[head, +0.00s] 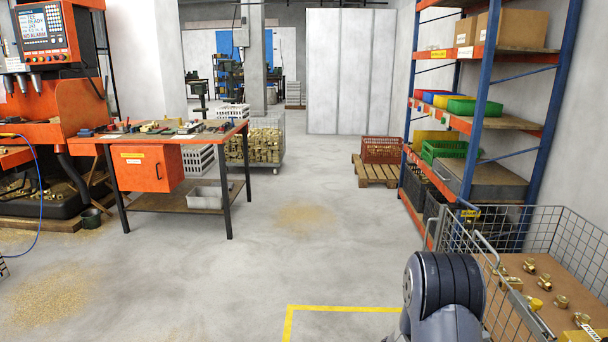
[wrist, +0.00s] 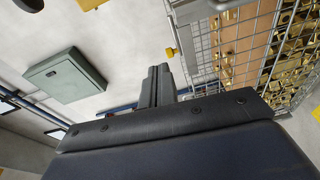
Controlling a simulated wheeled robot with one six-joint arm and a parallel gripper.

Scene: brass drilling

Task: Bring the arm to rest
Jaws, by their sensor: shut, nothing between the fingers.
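My gripper (wrist: 158,84) shows in the wrist view as two dark fingers close together, shut and empty. A wire cage (wrist: 222,45) holding brass parts on a brown board is to the right of the fingers, and the fingers appear apart from it. In the head view my grey arm joint stands at the lower right, in front of the left side of the wire cage (head: 515,318). My gripper cannot be seen in the head view. Brass fittings (head: 545,282) lie on the board inside the cage.
An orange workbench (head: 150,170) with tools stands at the left beside an orange drilling machine (head: 45,35). A blue and orange shelf rack (head: 480,80) lines the right wall. A red crate (head: 382,149) sits on a pallet (head: 376,176). The middle floor is open, with brass chips scattered.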

